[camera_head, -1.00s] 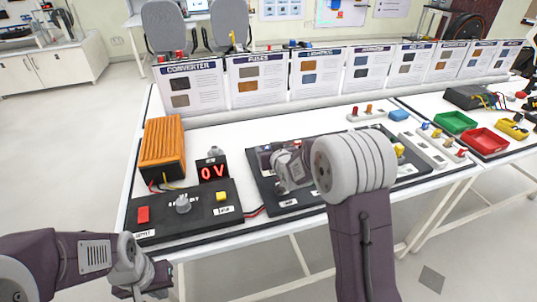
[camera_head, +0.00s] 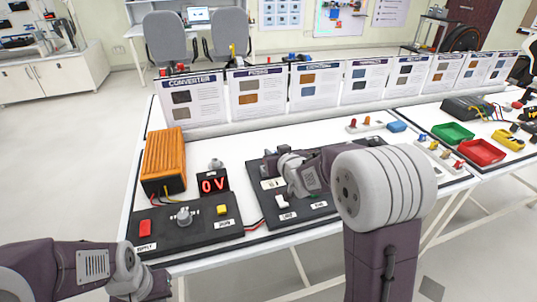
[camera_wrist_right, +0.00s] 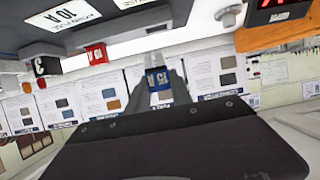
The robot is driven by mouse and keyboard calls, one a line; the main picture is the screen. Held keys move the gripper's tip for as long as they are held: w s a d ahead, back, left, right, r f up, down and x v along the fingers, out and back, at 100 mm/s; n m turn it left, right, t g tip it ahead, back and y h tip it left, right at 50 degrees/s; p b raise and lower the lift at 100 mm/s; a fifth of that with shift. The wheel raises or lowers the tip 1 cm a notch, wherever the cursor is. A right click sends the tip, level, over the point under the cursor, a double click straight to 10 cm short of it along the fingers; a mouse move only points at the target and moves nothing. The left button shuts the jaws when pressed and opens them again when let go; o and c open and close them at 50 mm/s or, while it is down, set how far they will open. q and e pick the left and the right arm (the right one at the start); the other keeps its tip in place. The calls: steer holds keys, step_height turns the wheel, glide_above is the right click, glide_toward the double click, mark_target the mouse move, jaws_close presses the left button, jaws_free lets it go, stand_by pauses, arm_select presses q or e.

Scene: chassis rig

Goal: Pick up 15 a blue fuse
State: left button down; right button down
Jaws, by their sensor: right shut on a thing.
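A blue fuse marked 15 A (camera_wrist_right: 158,84) is between the fingers of my right gripper (camera_wrist_right: 165,76) in the right wrist view, and the gripper is shut on it. In the head view my right gripper (camera_head: 298,174) is over the dark board (camera_head: 322,208) in the middle of the bench; its fingertips and the fuse are hidden there by my own wrist. My left wrist is at the lower left of the head view, with its gripper (camera_head: 154,286) low at the frame edge and its jaws not clear.
A red 10 A part (camera_wrist_right: 97,54) is beside the held fuse in the wrist view. The supply panel (camera_head: 175,232), with a 0 V display (camera_head: 213,184), and an orange finned unit (camera_head: 163,160) stand left of the board. Upright cards line the back. Green (camera_head: 453,133) and red (camera_head: 480,152) trays are right.

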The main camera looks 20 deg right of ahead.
steer(key=s+d+r+p, duration=0.2)
steer(key=s+r, duration=0.3)
steer(key=s, duration=0.2)
steer(key=shift+s+d, duration=0.3)
steer(key=shift+s, duration=0.1)
